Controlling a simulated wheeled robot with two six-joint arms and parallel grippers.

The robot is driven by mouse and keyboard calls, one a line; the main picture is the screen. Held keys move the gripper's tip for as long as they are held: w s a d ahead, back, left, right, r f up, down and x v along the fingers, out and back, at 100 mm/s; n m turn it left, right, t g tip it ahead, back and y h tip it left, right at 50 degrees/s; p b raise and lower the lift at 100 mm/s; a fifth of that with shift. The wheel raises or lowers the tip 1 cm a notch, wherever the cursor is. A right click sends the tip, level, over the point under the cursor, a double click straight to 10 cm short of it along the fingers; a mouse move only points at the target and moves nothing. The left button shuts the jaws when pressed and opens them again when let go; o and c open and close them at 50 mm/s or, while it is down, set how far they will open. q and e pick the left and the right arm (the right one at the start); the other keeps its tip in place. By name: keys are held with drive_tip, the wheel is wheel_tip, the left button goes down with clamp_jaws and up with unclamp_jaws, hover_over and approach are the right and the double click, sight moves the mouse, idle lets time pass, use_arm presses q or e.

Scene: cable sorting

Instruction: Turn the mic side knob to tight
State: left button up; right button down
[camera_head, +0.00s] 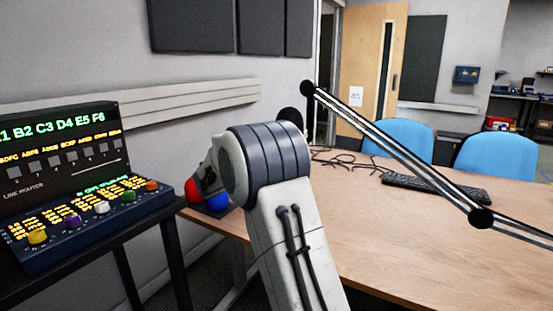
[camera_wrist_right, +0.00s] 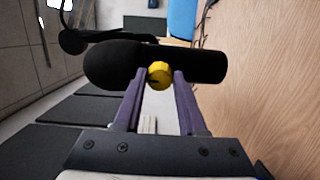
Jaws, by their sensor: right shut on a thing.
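The black microphone (camera_wrist_right: 108,65) lies across the upper middle of the right wrist view, and a yellow knob (camera_wrist_right: 159,71) sits on its side facing me. My right gripper (camera_wrist_right: 160,82) has its two purple fingers on either side of this knob and is shut on it. In the head view only a dark rounded part of the microphone (camera_head: 291,117) shows behind my right arm. My arm hides the knob and the fingers there. A dark mark shows low on the knob's face; I cannot tell its setting exactly. My left gripper is not in view.
A black boom arm (camera_head: 395,150) reaches over the wooden table (camera_head: 400,245) from the right. A keyboard (camera_head: 435,187) and loose cables (camera_head: 345,158) lie on the table. A line router panel (camera_head: 80,215) with coloured knobs stands at left. Blue chairs (camera_head: 497,157) are behind the table.

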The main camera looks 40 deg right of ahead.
drive_tip(key=shift+c, duration=2.4)
unclamp_jaws()
drive_tip(key=v, duration=1)
drive_tip(key=shift+a, duration=0.2)
drive_tip(key=shift+s, duration=0.1)
